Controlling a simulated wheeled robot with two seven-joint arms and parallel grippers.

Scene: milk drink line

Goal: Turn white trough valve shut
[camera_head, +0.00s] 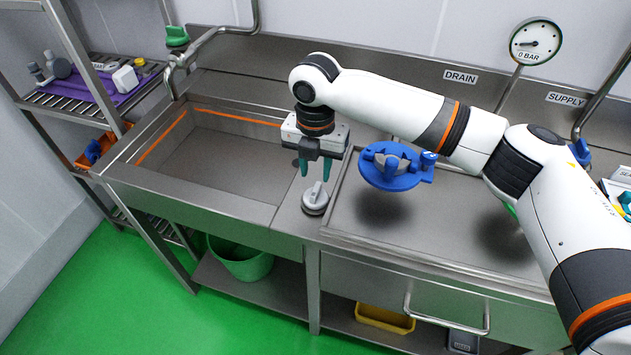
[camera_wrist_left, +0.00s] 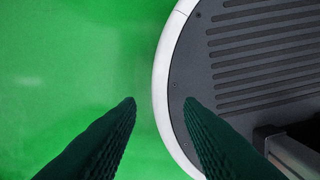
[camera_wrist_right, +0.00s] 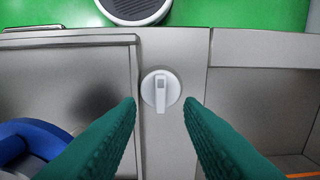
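The white trough valve (camera_head: 315,198) is a round knob with a raised grip bar, on the steel strip between the trough and the drainboard. In the right wrist view the valve (camera_wrist_right: 160,90) shows its bar pointing up and down the picture, between my fingertips. My right gripper (camera_head: 316,172) is open and empty, pointing down just above the valve; its fingers (camera_wrist_right: 160,103) appear apart from it. My left gripper (camera_wrist_left: 160,103) is open and empty over the green floor beside my round base; it is not in the head view.
The steel trough (camera_head: 200,205) with an orange line lies left of the valve. A blue round fitting (camera_head: 390,167) shows close right of my right gripper, above the drainboard (camera_head: 440,255). A gauge (camera_head: 536,42) reads near 0 BAR. A shelf rack with a purple mat (camera_head: 95,88) stands left.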

